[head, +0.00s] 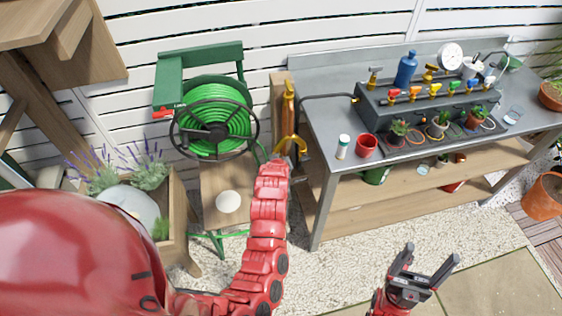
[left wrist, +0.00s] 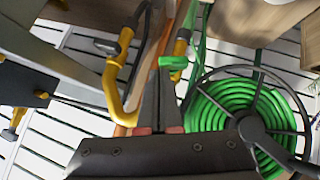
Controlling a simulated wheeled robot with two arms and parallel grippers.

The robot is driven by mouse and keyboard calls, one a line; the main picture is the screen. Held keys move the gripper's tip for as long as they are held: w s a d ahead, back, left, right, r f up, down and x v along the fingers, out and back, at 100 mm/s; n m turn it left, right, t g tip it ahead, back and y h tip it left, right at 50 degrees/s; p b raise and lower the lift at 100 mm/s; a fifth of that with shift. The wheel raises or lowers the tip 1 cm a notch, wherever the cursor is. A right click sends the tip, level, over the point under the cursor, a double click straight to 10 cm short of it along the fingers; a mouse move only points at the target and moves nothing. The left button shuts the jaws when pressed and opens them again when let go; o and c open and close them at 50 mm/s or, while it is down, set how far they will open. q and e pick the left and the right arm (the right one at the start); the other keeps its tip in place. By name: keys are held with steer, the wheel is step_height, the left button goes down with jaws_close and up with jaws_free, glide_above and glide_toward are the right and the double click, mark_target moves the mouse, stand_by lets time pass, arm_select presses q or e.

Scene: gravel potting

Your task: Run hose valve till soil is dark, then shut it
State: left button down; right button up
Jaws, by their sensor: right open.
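A row of small brass valves with coloured handles (head: 436,90) runs along the grey box on the bench. Three small potted plants stand below it, one at the left (head: 398,128); their soil is too small to judge. A green hose is coiled on a reel (head: 213,130), which also shows in the left wrist view (left wrist: 240,122). A red lever (head: 162,114) sits beside the reel. My left arm reaches up to a yellow curved handle (head: 291,146); its gripper (left wrist: 165,88) shows in the left wrist view by a green piece (left wrist: 173,62). My right gripper (head: 422,268) is open and empty above the ground.
The grey bench (head: 328,175) carries a blue bottle (head: 406,70), a red cup (head: 366,146) and a white bottle (head: 343,146). A wooden planter with lavender (head: 150,172) stands at the left.

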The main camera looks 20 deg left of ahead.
arm_select(q)
steer(key=shift+w+d+b, duration=0.15)
steer(key=shift+d+b, duration=0.1)
steer(key=shift+b, duration=0.4)
stand_by(0.9)
steer(key=shift+r, duration=0.1)
stand_by(0.3)
